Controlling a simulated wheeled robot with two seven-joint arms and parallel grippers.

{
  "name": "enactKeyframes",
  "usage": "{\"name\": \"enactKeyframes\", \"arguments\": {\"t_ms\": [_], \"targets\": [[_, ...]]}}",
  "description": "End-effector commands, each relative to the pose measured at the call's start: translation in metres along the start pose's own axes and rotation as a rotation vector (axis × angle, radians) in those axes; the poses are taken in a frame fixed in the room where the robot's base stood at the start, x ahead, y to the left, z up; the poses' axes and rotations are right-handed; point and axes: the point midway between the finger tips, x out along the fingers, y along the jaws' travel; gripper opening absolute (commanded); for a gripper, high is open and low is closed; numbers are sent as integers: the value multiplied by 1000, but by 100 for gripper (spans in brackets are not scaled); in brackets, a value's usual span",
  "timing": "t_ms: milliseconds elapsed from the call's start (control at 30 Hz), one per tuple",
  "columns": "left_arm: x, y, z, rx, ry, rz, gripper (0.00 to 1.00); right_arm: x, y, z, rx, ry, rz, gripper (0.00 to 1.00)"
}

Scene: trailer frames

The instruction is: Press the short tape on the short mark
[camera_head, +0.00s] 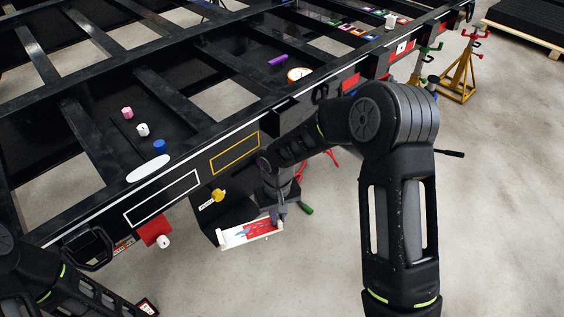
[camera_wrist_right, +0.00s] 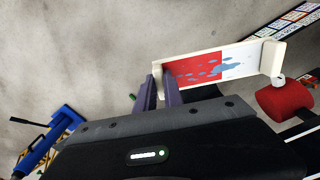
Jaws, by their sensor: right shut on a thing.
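My right gripper (camera_head: 278,212) is shut on the right end of a white holder with raised ends (camera_head: 224,240). A red and white strip with blue marks, which looks like the tape (camera_head: 262,229), lies along it. In the right wrist view, the gripper's fingers (camera_wrist_right: 158,92) are at the red end of the tape (camera_wrist_right: 205,68). The holder hangs below and apart from the trailer's side rail. On the rail are a shorter yellow outlined mark (camera_head: 235,153) and a longer white outlined mark (camera_head: 163,199).
A red block with a white knob (camera_head: 153,232) and a yellow knob (camera_head: 218,195) stick out from the rail. Pink, white, blue and purple small pieces lie on the black frame (camera_head: 95,140). Yellow stands (camera_head: 460,80) are at the back right. Bare floor (camera_head: 500,220) lies at the right.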

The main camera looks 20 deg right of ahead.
Motion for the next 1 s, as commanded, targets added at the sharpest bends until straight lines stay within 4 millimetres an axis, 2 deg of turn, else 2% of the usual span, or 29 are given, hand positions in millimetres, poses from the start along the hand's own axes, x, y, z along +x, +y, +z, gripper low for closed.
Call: {"name": "enactKeyframes", "arguments": {"t_ms": [167, 300, 500, 1000], "targets": [[27, -11, 0, 0, 0, 0, 36, 27, 11, -34, -11, 106, 0, 0], [53, -21, 0, 0, 1, -1, 36, 43, 23, -75, -44, 283, -5, 0], [73, -29, 0, 0, 1, -1, 36, 42, 34, -111, -89, 501, -22, 0], [120, -47, 0, 1, 2, -1, 36, 30, 60, -157, -177, 976, -98, 0]]}}
